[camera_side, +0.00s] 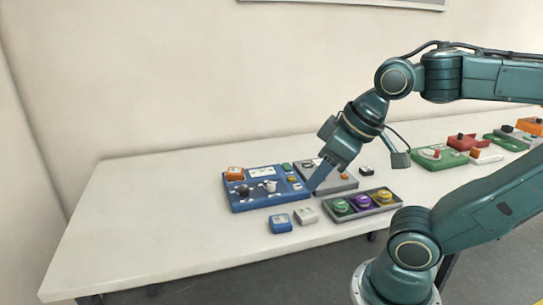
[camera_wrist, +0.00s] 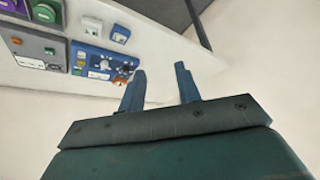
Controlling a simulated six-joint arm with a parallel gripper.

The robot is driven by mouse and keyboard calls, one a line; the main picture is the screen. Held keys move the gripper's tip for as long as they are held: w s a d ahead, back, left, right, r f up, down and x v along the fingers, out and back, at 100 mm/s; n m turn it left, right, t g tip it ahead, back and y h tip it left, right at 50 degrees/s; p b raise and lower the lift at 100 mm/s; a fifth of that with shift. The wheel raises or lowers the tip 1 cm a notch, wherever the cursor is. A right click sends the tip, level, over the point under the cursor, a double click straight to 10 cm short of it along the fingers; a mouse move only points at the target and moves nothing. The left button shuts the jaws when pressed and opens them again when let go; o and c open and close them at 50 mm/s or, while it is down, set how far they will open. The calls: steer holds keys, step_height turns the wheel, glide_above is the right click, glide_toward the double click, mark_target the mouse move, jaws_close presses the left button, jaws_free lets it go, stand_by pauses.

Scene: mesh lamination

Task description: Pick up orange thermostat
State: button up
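An orange block (camera_side: 235,173), which looks like the thermostat, sits at the back left corner of a blue panel (camera_side: 245,205) in the side view. In the wrist view an orange patch (camera_wrist: 121,80) shows at the panel's edge, partly hidden by a finger. My gripper (camera_side: 314,188) is by the right end of the blue panel in the side view, to the right of the orange block and apart from it. In the wrist view my gripper (camera_wrist: 160,78) has its two fingers spread with nothing between them.
A grey panel (camera_side: 343,181) stands right of the blue one. A tray (camera_side: 362,214) of green, purple and yellow round parts lies in front. Two small boxes, blue (camera_side: 280,223) and white (camera_side: 306,215), lie at the front. The table's left part is clear.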

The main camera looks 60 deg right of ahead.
steer(key=o, duration=0.9)
steer(key=shift+c, duration=0.2)
steer(key=shift+w, duration=0.1)
steer(key=w+d+f+m+y, duration=0.1)
steer(key=w+d+f+m, duration=0.15)
steer(key=w+m, duration=0.4)
steer(key=w+d+f+m+y, duration=0.1)
steer(key=w+d+m, duration=0.25)
steer(key=w, duration=0.55)
steer(key=w+d+f+m+y, duration=0.1)
steer(key=w+d+m, duration=0.3)
steer(key=w, duration=0.3)
steer(key=w+d+f+m+t, duration=0.1)
steer(key=d+f+m+t, duration=0.1)
steer(key=d+f+m, duration=0.2)
steer(key=w+d+f+m+t+y, duration=0.1)
steer(key=d+f+m, duration=0.4)
steer(key=d, duration=0.5)
steer(key=w+d+f+m+t+y, duration=0.1)
steer(key=d+f+m+t, duration=0.2)
steer(key=d+f+m, duration=0.2)
steer(key=shift+w+d+m+t, duration=0.2)
steer(key=shift+d+m, duration=0.3)
steer(key=shift+m, duration=0.2)
steer(key=shift+w+d+m+t, duration=0.1)
steer(key=shift+w+d+m, duration=0.1)
steer(key=shift+d+m, duration=0.4)
steer(key=shift+s+d+f+m, duration=0.15)
steer(key=shift+d+f+m, duration=0.1)
steer(key=shift+m, duration=0.25)
